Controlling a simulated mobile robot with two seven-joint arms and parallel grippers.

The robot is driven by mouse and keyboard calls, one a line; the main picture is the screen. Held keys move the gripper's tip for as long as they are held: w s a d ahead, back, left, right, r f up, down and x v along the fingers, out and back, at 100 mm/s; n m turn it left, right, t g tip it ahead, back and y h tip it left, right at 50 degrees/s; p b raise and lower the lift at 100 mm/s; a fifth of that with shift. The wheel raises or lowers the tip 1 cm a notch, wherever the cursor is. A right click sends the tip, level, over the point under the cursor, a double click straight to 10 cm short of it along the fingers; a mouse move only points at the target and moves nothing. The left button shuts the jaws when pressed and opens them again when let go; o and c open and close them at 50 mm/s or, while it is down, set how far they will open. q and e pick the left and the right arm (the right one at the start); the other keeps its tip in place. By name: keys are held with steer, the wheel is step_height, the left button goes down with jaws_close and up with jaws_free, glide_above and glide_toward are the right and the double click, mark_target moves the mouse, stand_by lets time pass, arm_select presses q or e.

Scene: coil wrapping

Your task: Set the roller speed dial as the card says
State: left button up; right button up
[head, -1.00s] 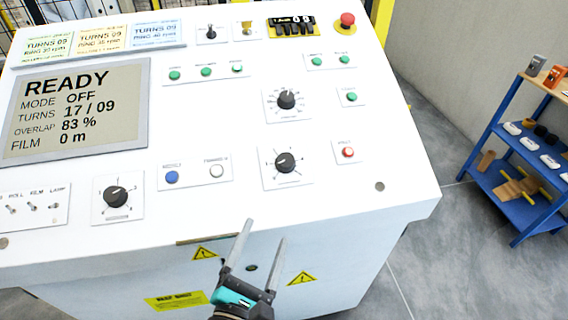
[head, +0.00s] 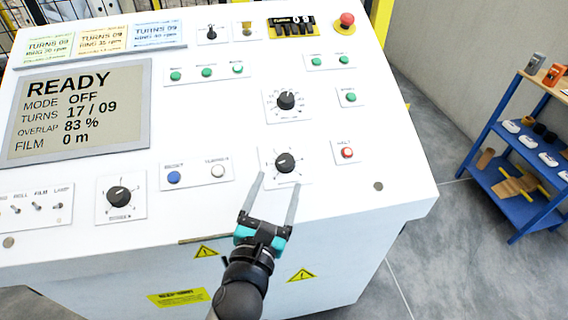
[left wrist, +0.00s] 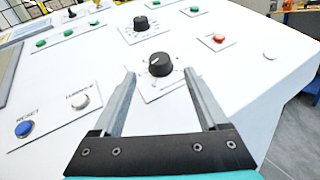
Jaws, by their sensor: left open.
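My left gripper (head: 279,188) is open and empty over the sloping white panel, with its fingertips just below a black dial (head: 285,163). In the left wrist view that dial (left wrist: 160,64) stands just beyond and between the two fingertips, apart from them. Another black dial (head: 286,100) with a ring of marks sits above it. A third black dial (head: 119,194) is at the lower left. The dial labels are too small to read. Three cards, green (head: 49,47), orange (head: 103,39) and blue (head: 158,34), stand at the top left; their smaller print is blurred. My right gripper is out of view.
The screen (head: 78,108) reads READY, MODE OFF, TURNS 17 / 09. A blue button (head: 173,177), a white button (head: 218,171) and a red button (head: 347,153) flank the near dial. A red emergency knob (head: 347,20) is at the top. A blue shelf (head: 507,146) stands right.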

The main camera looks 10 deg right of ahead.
mark_target(284, 166)
arm_select(q)
steer(key=shift+x, duration=3.15)
steer(key=shift+c, duration=0.2)
jaws_close()
